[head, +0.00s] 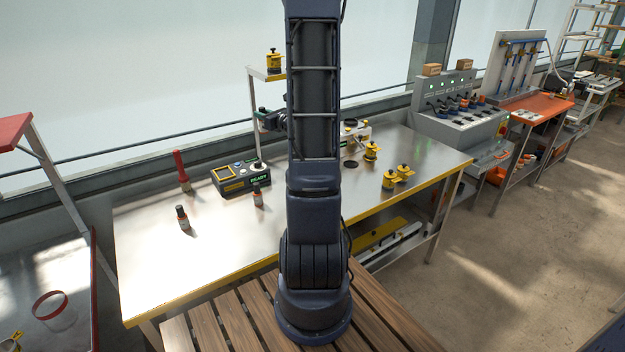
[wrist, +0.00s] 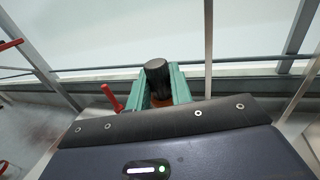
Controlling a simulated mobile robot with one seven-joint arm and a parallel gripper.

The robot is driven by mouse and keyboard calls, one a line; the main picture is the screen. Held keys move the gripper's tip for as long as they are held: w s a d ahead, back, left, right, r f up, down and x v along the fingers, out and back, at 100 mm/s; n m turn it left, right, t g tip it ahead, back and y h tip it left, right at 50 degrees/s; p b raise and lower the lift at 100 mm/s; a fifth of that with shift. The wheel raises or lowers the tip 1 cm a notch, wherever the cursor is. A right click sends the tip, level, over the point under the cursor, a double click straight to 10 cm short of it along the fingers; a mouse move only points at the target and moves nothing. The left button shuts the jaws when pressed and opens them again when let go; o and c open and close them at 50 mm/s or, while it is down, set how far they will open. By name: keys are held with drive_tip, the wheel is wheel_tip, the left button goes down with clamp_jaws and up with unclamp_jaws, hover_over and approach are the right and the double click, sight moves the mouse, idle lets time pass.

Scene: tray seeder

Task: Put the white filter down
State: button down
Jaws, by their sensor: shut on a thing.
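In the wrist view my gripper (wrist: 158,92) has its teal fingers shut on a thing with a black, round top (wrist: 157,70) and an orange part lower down. The rest of the thing is hidden by the fingers and the wrist. No white surface shows on it. In the head view my gripper (head: 268,121) is above the back of the steel table (head: 215,262), left of my arm's column and partly hidden by it. I cannot clearly pick out a white filter in either view.
A READY control box (head: 228,180), a red upright tool (head: 181,168) and two dark bottles (head: 183,218) (head: 257,196) stand on the table's left half. Yellow-topped pots (head: 389,181) stand to the right. The table's front left is clear.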

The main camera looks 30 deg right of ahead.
drive_tip(key=shift+d+f+h, duration=0.15)
drive_tip(key=shift+d+h, duration=0.15)
drive_tip(key=shift+d, duration=0.05)
hover_over(272, 185)
wheel_tip(272, 185, down, 24)
drive_tip(key=shift+a+f, duration=0.15)
drive_tip(key=shift+f, duration=0.1)
idle(0.8)
drive_tip(key=c, duration=1.3)
unclamp_jaws()
drive_tip(key=shift+f, duration=0.1)
drive_tip(key=shift+o, duration=0.2)
